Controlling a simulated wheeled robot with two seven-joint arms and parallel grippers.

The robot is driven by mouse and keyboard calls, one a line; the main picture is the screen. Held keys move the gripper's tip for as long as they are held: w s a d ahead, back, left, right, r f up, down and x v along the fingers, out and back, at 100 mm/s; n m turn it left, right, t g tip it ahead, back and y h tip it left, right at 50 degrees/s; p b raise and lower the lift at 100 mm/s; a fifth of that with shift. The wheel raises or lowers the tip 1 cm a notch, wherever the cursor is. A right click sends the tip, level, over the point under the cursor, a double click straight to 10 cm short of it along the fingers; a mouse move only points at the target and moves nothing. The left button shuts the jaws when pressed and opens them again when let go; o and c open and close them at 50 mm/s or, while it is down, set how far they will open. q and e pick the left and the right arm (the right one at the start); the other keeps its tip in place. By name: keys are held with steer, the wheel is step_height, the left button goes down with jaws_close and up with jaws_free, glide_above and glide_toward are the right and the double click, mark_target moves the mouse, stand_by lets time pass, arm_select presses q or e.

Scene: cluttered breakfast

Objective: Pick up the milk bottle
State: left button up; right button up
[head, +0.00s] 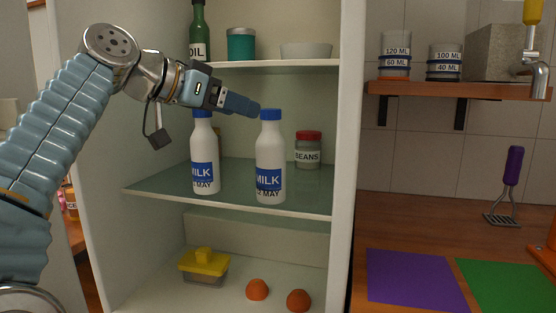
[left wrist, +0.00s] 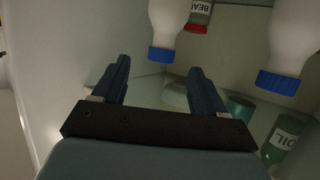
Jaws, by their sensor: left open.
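Two white milk bottles with blue caps and blue labels stand upright on the middle shelf. The left bottle (head: 205,155) is partly covered at its cap by my gripper; the right bottle (head: 270,160) is nearer the beans. My left gripper (head: 252,107) is open and empty, at cap height, its fingers pointing right close to the right bottle's cap. In the left wrist view, which is upside down, the right bottle (left wrist: 170,18) appears ahead, between the lines of the open fingers (left wrist: 162,78). The left bottle (left wrist: 296,38) is off to the right there. Contact cannot be told.
A beans can (head: 307,152) stands behind on the same shelf (head: 235,200). The upper shelf (head: 285,66) holds an oil bottle (head: 198,35), a teal can (head: 241,45) and a bowl (head: 306,50). A yellow-lidded box (head: 204,264) is below. The cabinet's right wall (head: 347,160) stands close.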

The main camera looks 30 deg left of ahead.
mark_target(277, 122)
arm_select(q)
steer(key=x, duration=0.6)
steer(key=shift+a+p+x, duration=0.1)
steer(key=shift+p+x, duration=0.2)
steer(key=shift+x, duration=1.05)
steer(key=shift+a+p+x, duration=0.15)
steer(key=shift+p+x, duration=0.15)
steer(key=shift+x, duration=1.05)
jaws_close()
